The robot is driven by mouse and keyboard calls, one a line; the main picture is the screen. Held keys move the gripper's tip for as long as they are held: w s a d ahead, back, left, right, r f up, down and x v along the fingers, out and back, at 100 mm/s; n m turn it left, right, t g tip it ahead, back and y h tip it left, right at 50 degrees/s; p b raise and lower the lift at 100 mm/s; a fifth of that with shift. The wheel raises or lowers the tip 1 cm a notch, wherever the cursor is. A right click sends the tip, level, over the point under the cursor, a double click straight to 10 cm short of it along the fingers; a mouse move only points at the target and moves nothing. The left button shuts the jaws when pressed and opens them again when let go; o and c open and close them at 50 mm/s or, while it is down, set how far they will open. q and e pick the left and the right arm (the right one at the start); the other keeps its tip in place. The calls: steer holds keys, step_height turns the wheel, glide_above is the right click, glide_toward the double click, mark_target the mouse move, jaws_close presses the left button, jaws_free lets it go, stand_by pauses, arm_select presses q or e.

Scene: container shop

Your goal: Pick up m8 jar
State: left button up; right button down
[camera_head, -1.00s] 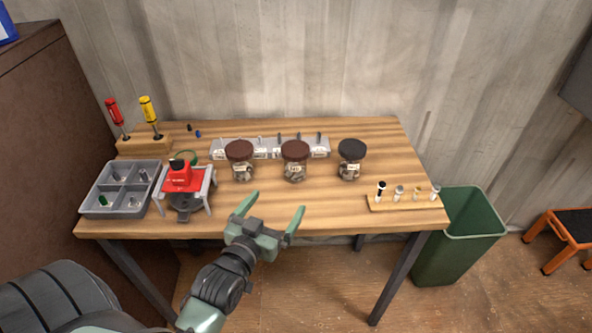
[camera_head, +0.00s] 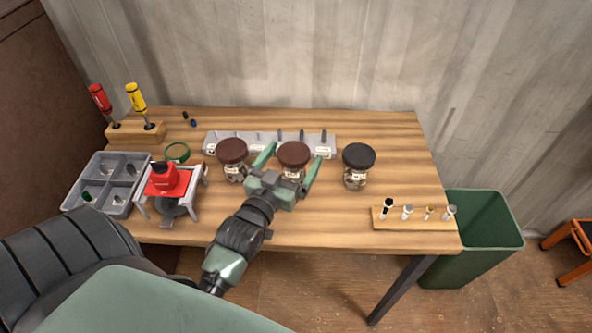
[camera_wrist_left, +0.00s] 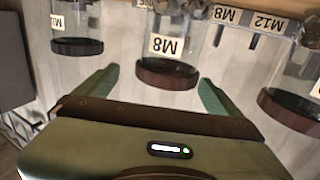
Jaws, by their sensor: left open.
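Three glass jars with hardware inside stand in a row on the wooden table. The middle jar has a brown lid (camera_head: 293,154); in the left wrist view this M8 jar (camera_wrist_left: 167,47) appears upside down with a readable M8 label. My left gripper (camera_head: 288,160) is open, with one green finger on each side of the M8 jar. In the left wrist view the jar sits between the open fingers (camera_wrist_left: 160,85), and no grip on it shows. The gripper body hides the jar's lower part in the head view. My right gripper is not in view.
A brown-lidded jar (camera_head: 232,151) stands close on the left and a black-lidded jar (camera_head: 358,157) on the right. A grey labelled rack (camera_head: 213,137) is behind. A red device (camera_head: 163,180), divided tray (camera_head: 126,164) and small peg board (camera_head: 413,223) flank the front.

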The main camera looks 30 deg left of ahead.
mark_target(301, 143)
arm_select(q)
steer(key=shift+w+a+p, duration=0.2)
steer(key=shift+w+p, duration=0.05)
steer(key=shift+w, duration=0.25)
steer(key=shift+w+a+p, duration=0.2)
steer(key=shift+w, duration=0.3)
steer(key=w, duration=0.2)
steer(key=shift+w+a+f+p, duration=0.3)
steer(key=shift+a, duration=0.05)
steer(key=shift+w+f, duration=0.1)
steer(key=shift+w, duration=0.2)
steer(key=shift+c, duration=0.4)
jaws_close()
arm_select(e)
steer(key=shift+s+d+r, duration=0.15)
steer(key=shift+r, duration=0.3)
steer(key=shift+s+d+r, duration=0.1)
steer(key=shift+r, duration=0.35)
